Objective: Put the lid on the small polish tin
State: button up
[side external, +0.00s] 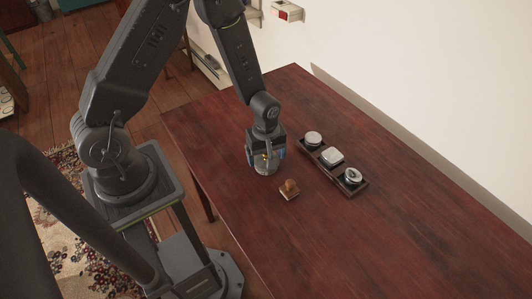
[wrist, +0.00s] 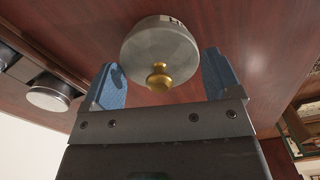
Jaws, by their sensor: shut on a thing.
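A round grey metal lid (wrist: 150,45) with a gold knob (wrist: 158,78) sits between the blue fingers of my gripper (wrist: 160,80). My gripper is shut on it, with the knob facing back toward the wrist. In the side external view my gripper (side external: 265,155) points down over the table, left of a dark tray, and the lid (side external: 265,168) shows low between the fingers. I cannot tell whether it touches the table. Which is the small polish tin is unclear.
The dark tray (side external: 364,188) lies on the red-brown table (side external: 420,230). A small brown block with a rounded top (side external: 289,189) stands just in front of my gripper. A pale wall (side external: 430,60) runs behind the table. The table's right and front parts are clear.

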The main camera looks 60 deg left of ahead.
jog(key=shift+f, duration=0.2)
jog(key=o, duration=0.7)
jog(key=shift+o, duration=0.2)
jog(key=shift+r, duration=0.1)
notch_tip(320, 180, up, 14)
dwell(0.4)
